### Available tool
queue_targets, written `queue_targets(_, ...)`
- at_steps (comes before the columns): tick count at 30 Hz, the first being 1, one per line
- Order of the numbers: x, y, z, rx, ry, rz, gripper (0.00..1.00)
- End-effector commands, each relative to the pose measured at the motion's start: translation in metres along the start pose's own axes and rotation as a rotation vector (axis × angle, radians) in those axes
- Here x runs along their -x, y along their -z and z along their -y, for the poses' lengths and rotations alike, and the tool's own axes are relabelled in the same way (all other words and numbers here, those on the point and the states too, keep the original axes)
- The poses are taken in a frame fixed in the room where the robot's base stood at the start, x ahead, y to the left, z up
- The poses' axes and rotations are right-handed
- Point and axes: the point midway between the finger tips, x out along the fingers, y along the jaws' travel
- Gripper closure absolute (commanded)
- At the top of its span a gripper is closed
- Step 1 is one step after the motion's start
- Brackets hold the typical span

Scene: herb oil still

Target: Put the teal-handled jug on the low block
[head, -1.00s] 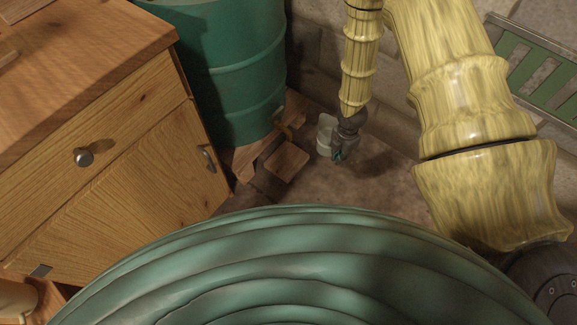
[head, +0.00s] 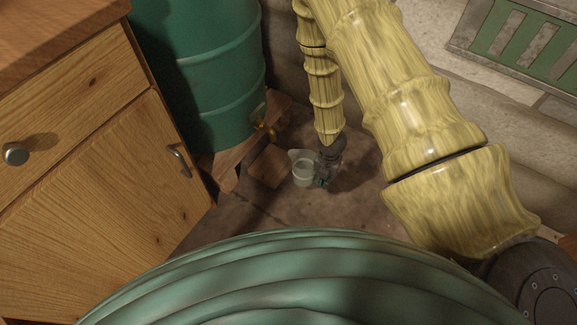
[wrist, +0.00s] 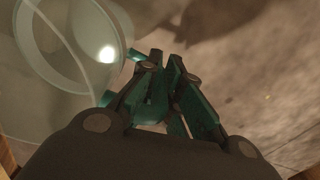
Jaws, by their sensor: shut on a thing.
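The clear jug (head: 302,173) stands upright just right of the low block (head: 268,167), a small flat wooden piece on the floor. My gripper (head: 324,180) is at the jug's right side, pointing down, shut on its teal handle. In the wrist view the jug's round open rim (wrist: 75,75) fills the upper left, and the teal handle (wrist: 152,108) lies between the fingers of my gripper (wrist: 165,62). Whether the jug's base touches the floor or hangs above it I cannot tell.
A teal barrel (head: 205,75) with a brass tap (head: 266,128) stands on a wooden base behind the block. A wooden cabinet (head: 90,150) is at left. A stone wall with a green slatted panel (head: 520,45) is at right. Floor in front of the jug is clear.

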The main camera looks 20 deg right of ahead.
Motion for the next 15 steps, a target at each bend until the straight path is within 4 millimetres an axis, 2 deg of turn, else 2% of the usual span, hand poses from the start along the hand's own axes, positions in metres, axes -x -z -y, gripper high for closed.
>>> queue_targets(1,-0.003,-0.004,-0.011,-0.002,-0.005,0.002,1.0)
queue_targets(9,-0.004,-0.014,-0.064,-0.001,-0.004,0.001,1.0)
queue_targets(15,-0.002,-0.018,-0.089,-0.001,-0.001,0.0,1.0)
